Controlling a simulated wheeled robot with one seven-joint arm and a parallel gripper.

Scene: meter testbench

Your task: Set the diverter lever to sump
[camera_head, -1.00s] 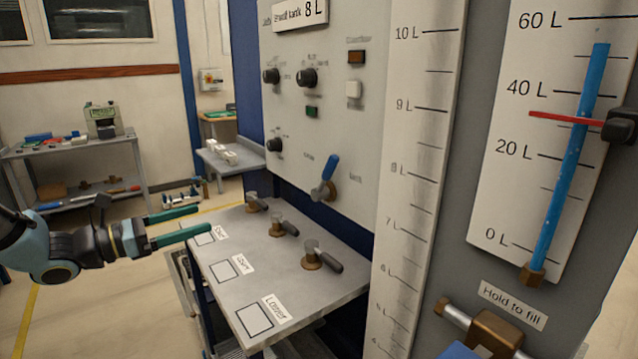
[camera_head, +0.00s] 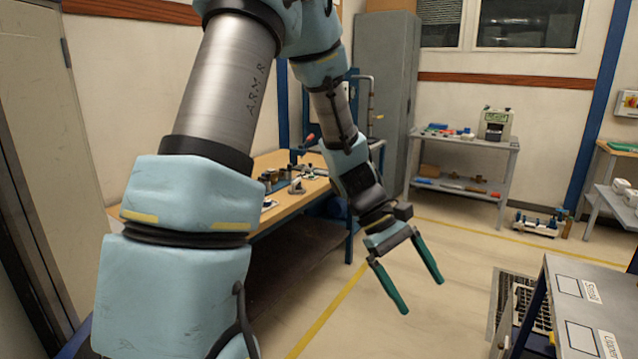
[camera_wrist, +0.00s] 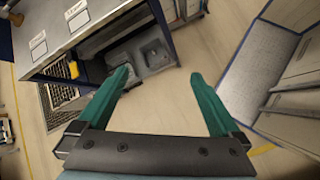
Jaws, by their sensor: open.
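The diverter lever is not in either view now, and neither is the front panel with the knobs and blue-handled lever. My gripper (camera_head: 424,296) is open and empty in the head view, its two green fingers pointing down and to the right over the floor. It also shows open in the wrist view (camera_wrist: 161,75), with nothing between the fingers. The grey shelf with labelled squares (camera_head: 556,272) is at the lower right of the head view, to the right of my gripper and apart from it. Its edge also shows at the upper left of the wrist view (camera_wrist: 40,55).
A wooden workbench (camera_head: 283,158) with small parts stands behind my arm. A grey cabinet (camera_head: 385,90) and a grey shelf rack (camera_head: 470,148) stand at the back. A dark grate (camera_head: 507,300) lies left of the labelled shelf.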

